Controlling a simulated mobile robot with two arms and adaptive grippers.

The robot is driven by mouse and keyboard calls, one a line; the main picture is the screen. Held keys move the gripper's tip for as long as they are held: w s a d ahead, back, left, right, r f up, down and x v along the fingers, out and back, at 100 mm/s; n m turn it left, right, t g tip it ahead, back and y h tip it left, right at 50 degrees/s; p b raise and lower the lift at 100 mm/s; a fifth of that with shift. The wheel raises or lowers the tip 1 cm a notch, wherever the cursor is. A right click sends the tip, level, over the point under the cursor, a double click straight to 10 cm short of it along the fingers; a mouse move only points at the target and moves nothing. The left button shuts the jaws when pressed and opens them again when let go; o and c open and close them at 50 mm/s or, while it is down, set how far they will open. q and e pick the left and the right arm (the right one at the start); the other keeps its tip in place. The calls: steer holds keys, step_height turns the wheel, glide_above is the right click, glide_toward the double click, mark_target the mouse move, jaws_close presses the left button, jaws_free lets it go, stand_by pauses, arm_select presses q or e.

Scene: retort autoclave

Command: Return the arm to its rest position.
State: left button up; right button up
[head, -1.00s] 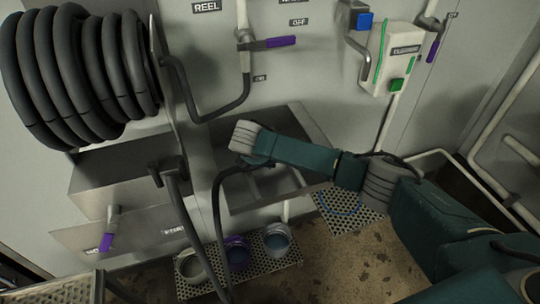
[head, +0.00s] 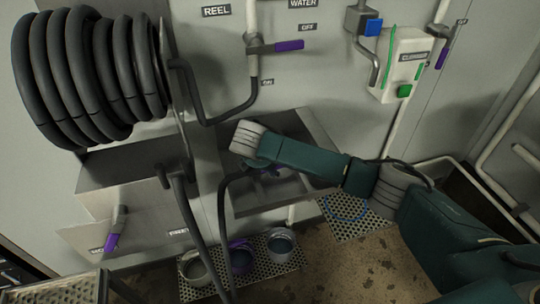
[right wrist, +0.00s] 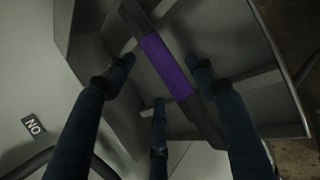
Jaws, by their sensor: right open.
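My right arm (head: 310,163) comes in from the right in the head view, dark teal with grey joints. Its hand hangs over the open grey steel basin (head: 325,192) on the wall. My right gripper (head: 270,170) shows only partly there, as dark fingers below the wrist. In the right wrist view, its three dark fingers (right wrist: 160,85) are spread apart. A dark bar with a purple grip (right wrist: 166,66) runs between the fingertips. I cannot tell whether any finger touches it. My left gripper is out of view.
A black hose reel (head: 85,80) stands at upper left, its hose hanging in front of the wall. A purple valve lever (head: 288,45) and a control box (head: 403,65) are above the basin. Several buckets (head: 242,258) stand on a perforated tray below.

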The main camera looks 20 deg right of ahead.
steer(key=v, duration=0.8)
steer(key=s+a+f+m+g+y, duration=0.1)
steer(key=s+a+f+m+y, duration=0.1)
steer(key=s+a+f, duration=0.3)
steer(key=s+a+f+m+y, duration=0.1)
steer(key=s+f+y, duration=0.15)
steer(key=s, duration=0.35)
steer(key=s+a+f+m+g+y, duration=0.1)
steer(key=s+a+f+m, duration=0.1)
steer(key=s+a+f, duration=0.3)
steer(key=s+d+f+m, duration=0.3)
steer(key=s+d+m, duration=0.6)
steer(key=s+d, duration=0.85)
steer(key=s+a+f+g+b, duration=0.1)
steer(key=s+f, duration=0.1)
steer(key=f, duration=1.2)
steer(key=s+a+f+g+b, duration=0.1)
steer(key=s+f+b, duration=0.1)
steer(key=f, duration=1.3)
steer(key=s+d+f+g+h+b, duration=0.1)
steer(key=s+d+f, duration=0.2)
steer(key=s+f, duration=1.3)
steer(key=shift+s+d+f+b, duration=0.2)
steer(key=shift+s+f+b, duration=0.15)
steer(key=shift+f, duration=0.35)
